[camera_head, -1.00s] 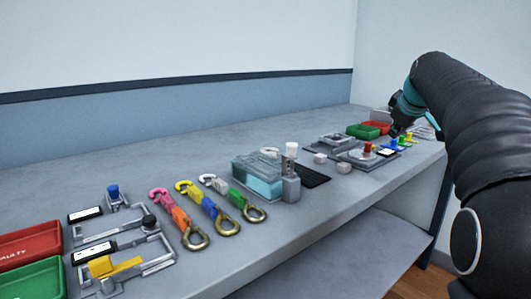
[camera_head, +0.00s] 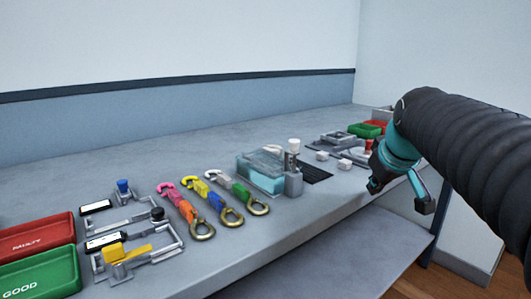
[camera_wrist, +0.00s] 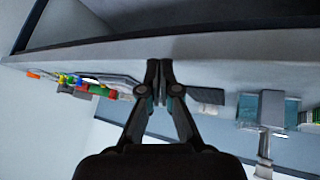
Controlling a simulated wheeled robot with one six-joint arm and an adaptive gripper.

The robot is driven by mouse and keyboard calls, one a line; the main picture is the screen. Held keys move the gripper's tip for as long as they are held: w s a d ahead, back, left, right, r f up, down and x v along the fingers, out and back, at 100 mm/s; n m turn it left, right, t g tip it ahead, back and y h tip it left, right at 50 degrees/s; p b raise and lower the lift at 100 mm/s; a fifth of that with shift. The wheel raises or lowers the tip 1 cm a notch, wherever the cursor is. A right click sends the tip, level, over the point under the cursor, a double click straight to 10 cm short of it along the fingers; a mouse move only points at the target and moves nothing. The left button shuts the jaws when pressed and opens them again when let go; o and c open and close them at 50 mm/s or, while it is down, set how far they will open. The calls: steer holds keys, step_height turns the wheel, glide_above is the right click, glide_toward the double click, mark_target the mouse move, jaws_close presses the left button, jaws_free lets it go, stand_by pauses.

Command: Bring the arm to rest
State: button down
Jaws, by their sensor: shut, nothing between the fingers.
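My gripper (camera_wrist: 160,75) is shut and empty in the wrist view, its two black fingertips together. Behind the fingertips is the grey bench edge, with the bench appearing upside down. In the head view my gripper (camera_head: 400,197) hangs at the right, by the front edge of the grey bench (camera_head: 270,225). My black and teal arm reaches in from the right and hides part of the bench's far end.
On the bench are a red FAULTY tray (camera_head: 35,238), a green GOOD tray (camera_head: 38,272), several coloured straps with hooks (camera_head: 208,198), and a clear teal box (camera_head: 262,172). Fixtures stand at both ends.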

steer(key=s+a+f+m+g, duration=0.1)
steer(key=s+a+f, duration=0.2)
steer(key=s+f, duration=0.5)
steer(key=s+a+f+m+g, duration=0.1)
steer(key=s+a+f, duration=0.3)
steer(key=s+f, duration=0.5)
steer(key=s+m, duration=0.1)
steer(key=s, duration=0.3)
steer(key=shift+m+y, duration=0.3)
steer(key=shift+a, duration=0.1)
